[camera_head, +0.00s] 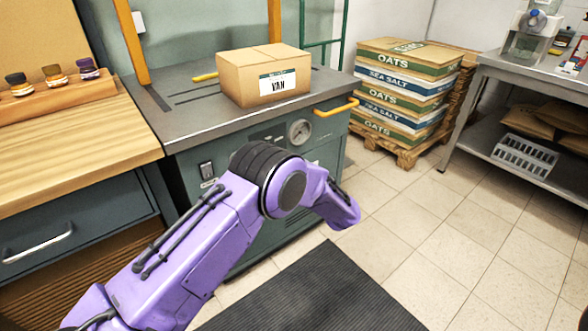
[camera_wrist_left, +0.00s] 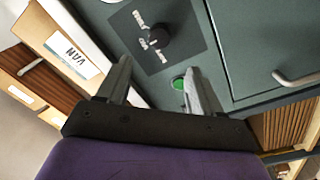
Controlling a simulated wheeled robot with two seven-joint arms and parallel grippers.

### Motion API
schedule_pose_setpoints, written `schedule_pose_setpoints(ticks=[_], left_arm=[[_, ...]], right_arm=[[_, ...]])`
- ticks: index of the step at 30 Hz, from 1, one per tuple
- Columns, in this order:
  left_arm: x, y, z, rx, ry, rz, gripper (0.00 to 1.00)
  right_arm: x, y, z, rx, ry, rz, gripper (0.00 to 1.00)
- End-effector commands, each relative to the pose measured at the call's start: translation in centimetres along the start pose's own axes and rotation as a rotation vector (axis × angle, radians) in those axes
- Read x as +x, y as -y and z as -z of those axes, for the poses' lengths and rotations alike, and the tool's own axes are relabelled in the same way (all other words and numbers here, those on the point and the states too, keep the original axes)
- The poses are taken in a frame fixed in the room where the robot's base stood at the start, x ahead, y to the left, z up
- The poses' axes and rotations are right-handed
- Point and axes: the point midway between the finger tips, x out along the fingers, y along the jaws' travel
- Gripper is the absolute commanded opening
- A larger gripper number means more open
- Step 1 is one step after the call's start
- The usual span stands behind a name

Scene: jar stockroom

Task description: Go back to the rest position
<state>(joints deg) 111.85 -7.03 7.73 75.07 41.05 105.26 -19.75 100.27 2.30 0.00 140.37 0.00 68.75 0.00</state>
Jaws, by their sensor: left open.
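My purple left arm (camera_head: 190,250) reaches in from the lower left in the head view, in front of the green-grey machine; its gripper is not visible there. In the left wrist view my left gripper (camera_wrist_left: 157,70) is open, with nothing between its two grey fingers. Behind the fingers is a dark green-grey panel with a black knob (camera_wrist_left: 159,38) and a green button (camera_wrist_left: 178,82); I cannot tell whether the fingers touch it. My right gripper is in neither view.
A cardboard box (camera_head: 240,79) labelled VAN sits on the machine's top (camera_head: 190,128). A wooden counter (camera_head: 75,150) with small jars stands at left. Stacked sacks (camera_head: 405,95) on a pallet and a metal table (camera_head: 535,70) are at right. The tiled floor before them is clear.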

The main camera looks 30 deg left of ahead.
Motion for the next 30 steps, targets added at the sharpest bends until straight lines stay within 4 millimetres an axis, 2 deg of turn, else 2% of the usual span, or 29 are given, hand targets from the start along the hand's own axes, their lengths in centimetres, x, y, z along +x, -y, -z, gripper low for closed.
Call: schedule_pose_setpoints(ticks=[8,9,11,14,15,17,18,19,21,24,27,30], left_arm=[[0.0,-0.1,-0.2,-0.013,0.011,-0.005,0.66],[-0.1,-0.4,-0.8,-0.014,0.044,-0.031,0.66],[-0.8,0.9,-2.3,0.056,0.14,-0.098,0.66],[-2.7,6.7,-4.4,0.256,0.345,-0.186,0.66],[-3.7,9.7,-4.8,0.341,0.43,-0.204,0.66],[-5.4,14.3,-5.0,0.461,0.557,-0.215,0.66],[-6.6,17.6,-4.7,0.54,0.641,-0.212,0.66],[-7.6,20.1,-4.3,0.597,0.703,-0.205,0.66],[-9.9,25.4,-2.7,0.717,0.839,-0.179,0.66],[-13.0,31.5,0.3,0.852,1.0,-0.129,0.66],[-15.6,36.0,3.6,0.955,1.127,-0.075,0.66],[-17.9,39.5,7.2,1.039,1.229,-0.017,0.66]], right_arm=[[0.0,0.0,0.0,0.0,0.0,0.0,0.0],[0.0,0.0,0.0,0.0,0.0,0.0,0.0],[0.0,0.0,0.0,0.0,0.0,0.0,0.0],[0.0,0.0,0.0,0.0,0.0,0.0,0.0],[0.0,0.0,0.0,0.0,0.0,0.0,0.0],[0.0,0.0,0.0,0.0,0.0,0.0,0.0],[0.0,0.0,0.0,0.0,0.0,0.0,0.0],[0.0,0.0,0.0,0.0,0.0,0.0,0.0],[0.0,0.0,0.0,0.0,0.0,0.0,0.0],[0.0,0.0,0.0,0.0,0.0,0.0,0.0],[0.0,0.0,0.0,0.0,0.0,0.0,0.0],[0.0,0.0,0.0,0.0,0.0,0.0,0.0]])
